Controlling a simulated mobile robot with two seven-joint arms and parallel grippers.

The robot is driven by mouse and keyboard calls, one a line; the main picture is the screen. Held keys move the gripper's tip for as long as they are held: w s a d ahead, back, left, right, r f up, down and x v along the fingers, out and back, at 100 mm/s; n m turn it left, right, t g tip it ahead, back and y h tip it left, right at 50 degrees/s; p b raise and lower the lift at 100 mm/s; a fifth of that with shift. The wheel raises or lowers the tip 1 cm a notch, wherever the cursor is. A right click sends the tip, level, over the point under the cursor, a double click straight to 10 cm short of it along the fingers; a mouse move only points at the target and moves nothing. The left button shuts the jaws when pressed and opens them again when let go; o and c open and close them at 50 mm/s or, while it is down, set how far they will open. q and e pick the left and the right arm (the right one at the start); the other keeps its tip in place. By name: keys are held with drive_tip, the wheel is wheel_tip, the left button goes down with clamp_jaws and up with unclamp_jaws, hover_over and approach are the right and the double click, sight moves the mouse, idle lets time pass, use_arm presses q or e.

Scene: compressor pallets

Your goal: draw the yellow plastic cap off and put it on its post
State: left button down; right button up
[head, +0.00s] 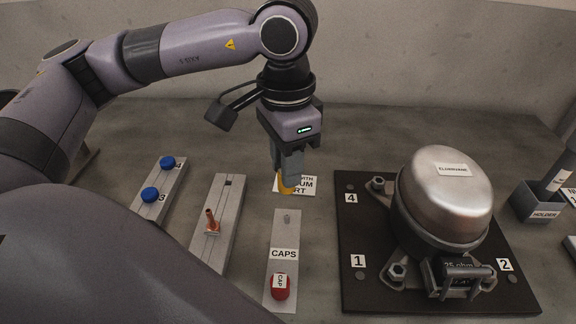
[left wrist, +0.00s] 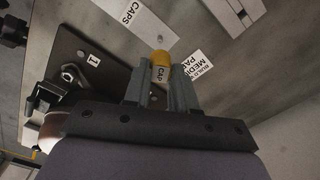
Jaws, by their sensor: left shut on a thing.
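My left gripper (head: 289,180) is shut on the yellow cap (head: 285,187). The cap hangs from the fingertips above the far end of the caps board (head: 284,232). In the left wrist view the yellow cap (left wrist: 161,58), with a CAP label, sits between the two fingers (left wrist: 162,85). A small bare grey post (head: 287,218) stands on the board. A red cap (head: 280,287) with a label sits at the board's near end. The compressor (head: 445,195) stands on its dark pallet to the right. My right gripper is not in view.
A rail with two blue caps (head: 150,194) lies at the left. Next to it a grey board (head: 230,205) holds a copper-coloured piece (head: 211,222). A printed card (head: 308,185) lies behind the caps board. A holder (head: 537,203) stands at the far right.

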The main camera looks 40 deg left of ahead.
sight(287, 216)
use_arm(q)
drive_tip(key=shift+f+b, duration=0.2)
drive_tip(key=shift+b, duration=0.3)
drive_tip(key=shift+f+b, duration=0.7)
wheel_tip(287, 216, down, 3)
drive_tip(key=b, duration=0.3)
drive_tip(key=shift+f, duration=0.1)
drive_tip(key=shift+f+b, duration=0.25)
drive_tip(key=shift+b, duration=0.1)
drive_tip(key=shift+f, duration=0.15)
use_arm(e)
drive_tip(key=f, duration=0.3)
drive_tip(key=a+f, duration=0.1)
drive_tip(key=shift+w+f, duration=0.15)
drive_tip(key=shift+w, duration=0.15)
use_arm(q)
drive_tip(key=shift+b, duration=0.85)
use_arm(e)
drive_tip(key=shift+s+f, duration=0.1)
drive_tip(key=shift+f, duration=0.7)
use_arm(q)
drive_tip(key=shift+f+b, duration=1.35)
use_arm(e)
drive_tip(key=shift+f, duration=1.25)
